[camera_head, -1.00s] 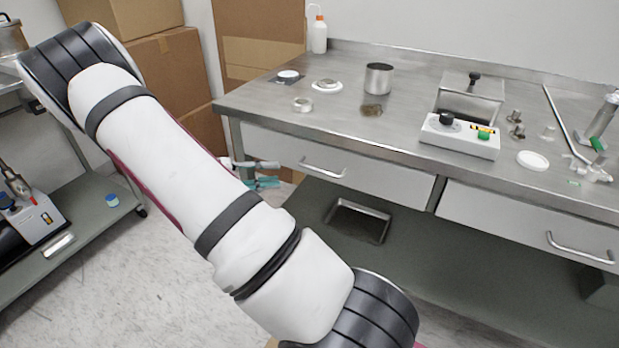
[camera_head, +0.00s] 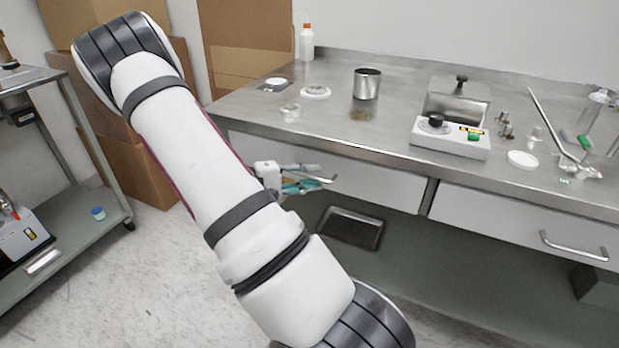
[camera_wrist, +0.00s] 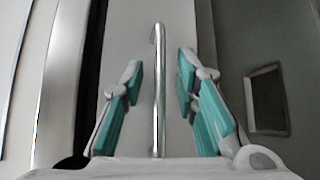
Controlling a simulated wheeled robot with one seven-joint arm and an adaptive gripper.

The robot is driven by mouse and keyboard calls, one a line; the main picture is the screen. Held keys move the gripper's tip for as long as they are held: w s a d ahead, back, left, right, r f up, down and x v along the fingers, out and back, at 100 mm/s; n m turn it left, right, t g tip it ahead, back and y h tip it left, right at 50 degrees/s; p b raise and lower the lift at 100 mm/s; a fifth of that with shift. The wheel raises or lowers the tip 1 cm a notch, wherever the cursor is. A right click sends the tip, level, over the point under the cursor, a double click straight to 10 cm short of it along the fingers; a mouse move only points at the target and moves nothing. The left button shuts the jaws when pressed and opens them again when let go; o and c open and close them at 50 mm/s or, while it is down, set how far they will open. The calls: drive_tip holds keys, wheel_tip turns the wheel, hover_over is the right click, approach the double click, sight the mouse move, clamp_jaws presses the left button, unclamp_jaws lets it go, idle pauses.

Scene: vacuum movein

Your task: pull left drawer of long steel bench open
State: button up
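The long steel bench (camera_head: 390,158) runs across the right of the head view. Its left drawer (camera_head: 385,187) has a pale front with a bar handle, and I see no clear gap showing it pulled out. My gripper (camera_head: 318,178) is at that handle in the head view and hides part of it. In the wrist view, the handle (camera_wrist: 159,90) runs between the two teal-padded fingers of my gripper (camera_wrist: 158,85). The fingers are open, with a gap on each side of the bar.
The right drawer (camera_head: 500,215) has its own handle (camera_head: 572,246). A control box (camera_head: 450,138), a metal pot (camera_head: 367,83) and small dishes stand on the benchtop. A tray (camera_head: 350,228) lies on the shelf below. A cart (camera_head: 85,215) stands at left, with clear floor between.

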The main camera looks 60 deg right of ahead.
clamp_jaws()
drive_tip(key=shift+a, duration=0.15)
